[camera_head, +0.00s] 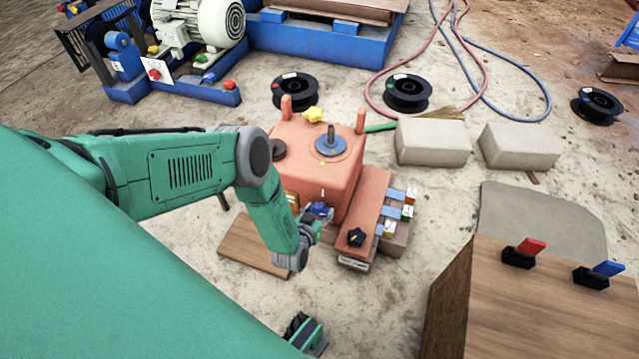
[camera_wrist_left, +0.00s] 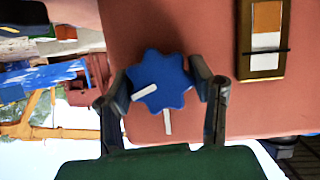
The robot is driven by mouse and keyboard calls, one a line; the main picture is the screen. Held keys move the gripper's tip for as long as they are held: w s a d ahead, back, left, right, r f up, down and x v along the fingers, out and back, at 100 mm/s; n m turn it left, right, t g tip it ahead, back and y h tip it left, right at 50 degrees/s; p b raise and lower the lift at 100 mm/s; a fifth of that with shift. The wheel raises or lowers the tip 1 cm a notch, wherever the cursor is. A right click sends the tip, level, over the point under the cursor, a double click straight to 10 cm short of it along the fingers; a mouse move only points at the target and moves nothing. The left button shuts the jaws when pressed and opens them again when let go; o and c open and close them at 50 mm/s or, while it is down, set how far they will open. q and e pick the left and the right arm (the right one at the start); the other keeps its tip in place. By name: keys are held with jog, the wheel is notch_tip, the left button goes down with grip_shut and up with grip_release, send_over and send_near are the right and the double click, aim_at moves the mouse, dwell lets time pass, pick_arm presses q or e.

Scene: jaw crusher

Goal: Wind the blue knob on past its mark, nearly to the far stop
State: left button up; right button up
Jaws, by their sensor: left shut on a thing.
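The blue knob (camera_wrist_left: 172,72) is star-shaped and sits on the salmon-red face of the machine (camera_wrist_left: 205,28). A white pointer bar on it points to the lower left in the left wrist view. A white mark (camera_wrist_left: 168,121) is on the face just below the knob, and the pointer is left of it. My left gripper (camera_wrist_left: 161,82) is shut on the knob, one dark finger on each side. In the head view the left gripper (camera_head: 318,212) is at the machine's near side and partly hides the knob (camera_head: 320,209).
A gauge (camera_wrist_left: 266,40) with orange and white bands is right of the knob in the wrist view. A wooden box (camera_head: 540,310) with red and blue levers stands at right.

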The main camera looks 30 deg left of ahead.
pick_arm(q)
jog(key=m+y, duration=0.2)
jog(key=m, duration=0.1)
jog(key=shift+s+d+m, duration=0.1)
jog(key=shift+d+m, duration=0.05)
jog(key=shift+m, duration=0.15)
jog(key=shift+f+m+y, duration=0.1)
jog(key=shift+m+y, duration=1.1)
jog(key=shift+m, duration=0.4)
jog(key=o, duration=1)
jog(key=shift+d, duration=0.1)
jog(key=shift+o, duration=0.8)
jog(key=v, duration=1.2)
